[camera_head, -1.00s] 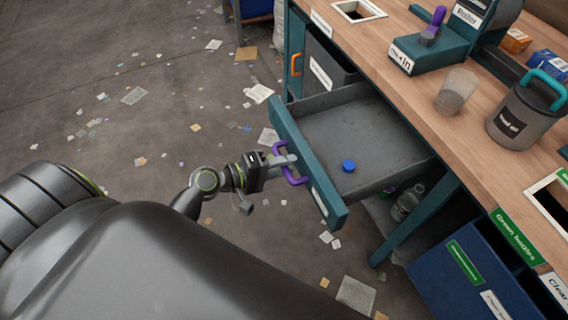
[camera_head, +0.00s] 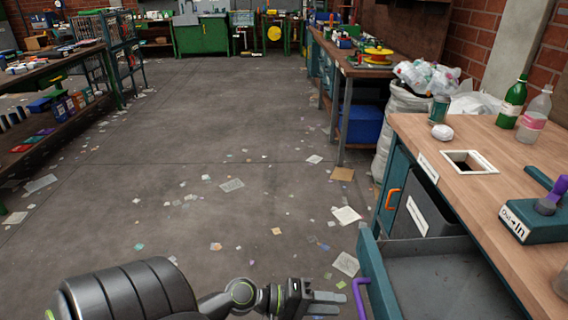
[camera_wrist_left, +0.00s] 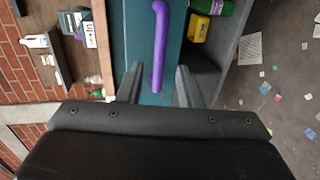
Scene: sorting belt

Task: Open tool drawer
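The tool drawer (camera_head: 430,285) is pulled out from under the workbench at the lower right of the head view, its grey inside visible and its near part cut off by the frame edge. Its purple handle (camera_head: 358,298) is on the teal front panel (camera_head: 376,275). My left gripper (camera_head: 338,302) is just left of the handle, apart from it. In the left wrist view the two fingers stand apart and the purple handle (camera_wrist_left: 159,45) shows ahead, in line with the gap between them. The gripper is open and empty. My right gripper is not in view.
The wooden workbench (camera_head: 455,205) holds a square opening (camera_head: 470,162), bottles (camera_head: 512,102) and the In device (camera_head: 535,218). A grey bin (camera_head: 420,208) sits beneath it. Papers litter the open floor (camera_head: 190,170) at left. The wrist view shows a green bottle (camera_wrist_left: 212,7) and a yellow item (camera_wrist_left: 199,27).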

